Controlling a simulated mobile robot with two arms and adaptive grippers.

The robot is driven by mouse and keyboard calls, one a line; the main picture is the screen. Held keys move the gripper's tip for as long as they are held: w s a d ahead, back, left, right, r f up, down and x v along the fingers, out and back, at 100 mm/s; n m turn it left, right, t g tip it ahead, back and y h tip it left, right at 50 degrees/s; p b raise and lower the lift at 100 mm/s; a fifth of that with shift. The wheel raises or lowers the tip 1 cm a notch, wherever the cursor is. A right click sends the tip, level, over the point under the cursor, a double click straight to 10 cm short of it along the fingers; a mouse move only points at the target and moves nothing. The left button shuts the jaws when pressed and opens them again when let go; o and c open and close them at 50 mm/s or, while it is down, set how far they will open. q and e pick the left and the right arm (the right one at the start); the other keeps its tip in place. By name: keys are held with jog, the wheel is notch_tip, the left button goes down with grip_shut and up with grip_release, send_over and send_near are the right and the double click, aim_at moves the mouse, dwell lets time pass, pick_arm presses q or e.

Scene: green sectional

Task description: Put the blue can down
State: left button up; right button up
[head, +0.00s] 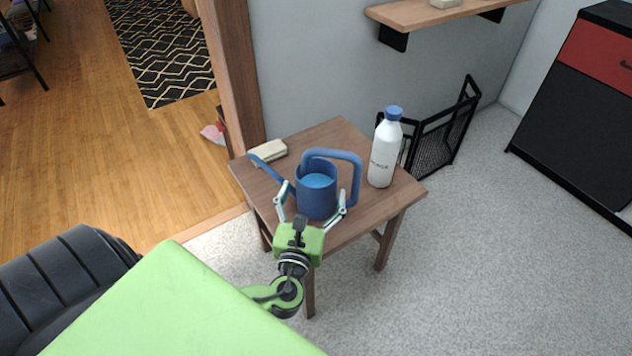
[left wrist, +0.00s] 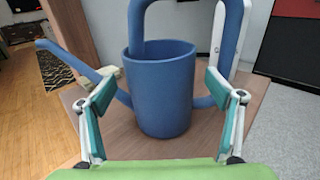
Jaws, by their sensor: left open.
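The blue can (head: 317,198) is a watering can with a spout to the left and a looped handle to the right. It stands upright on the small wooden table (head: 340,136). My left gripper (head: 313,206) is open, with one finger on each side of the can's body. In the left wrist view the can (left wrist: 160,95) sits between the spread fingers, with a gap showing on both sides. Its base appears to rest on the tabletop. My right gripper is not in view.
A white bottle with a blue cap (head: 384,150) stands right of the can. A small beige block (head: 268,151) lies at the table's back left. A black mesh rack (head: 440,135) and wall are behind. Open floor (head: 480,260) lies to the right.

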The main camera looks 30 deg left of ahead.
pick_arm(q)
jog(key=v, duration=0.7)
jog(key=shift+s+d+p, duration=0.15)
jog(key=shift+s+p, duration=0.15)
jog(key=shift+s, duration=0.25)
jog(key=a+f+n+g, duration=0.1)
jog(key=n, duration=0.2)
jog(key=s+a+f+n+g+y, duration=0.1)
jog(key=n+g, duration=0.1)
jog(key=n, duration=0.1)
jog(key=s+a+f+n+g, duration=0.1)
jog(key=n, duration=0.2)
jog(key=shift+s+a+g+y, duration=0.15)
jog(key=shift+a+g+y, duration=0.15)
jog(key=shift+a+y, duration=0.1)
jog(key=s+d+f+n+g+h, duration=0.35)
jog(key=s+f+n+g, duration=0.35)
jog(key=n, duration=0.7)
jog(key=s+d+r+n+g+h, duration=0.1)
jog(key=s+d+n+h, duration=0.3)
jog(key=d+n+h, duration=0.1)
jog(key=d+n, duration=0.1)
jog(key=d, duration=0.1)
jog(key=shift+s+d+r+n, duration=0.3)
jog(key=shift+s+d+r, duration=0.05)
jog(key=shift+r, duration=0.05)
jog(key=shift+f, duration=0.1)
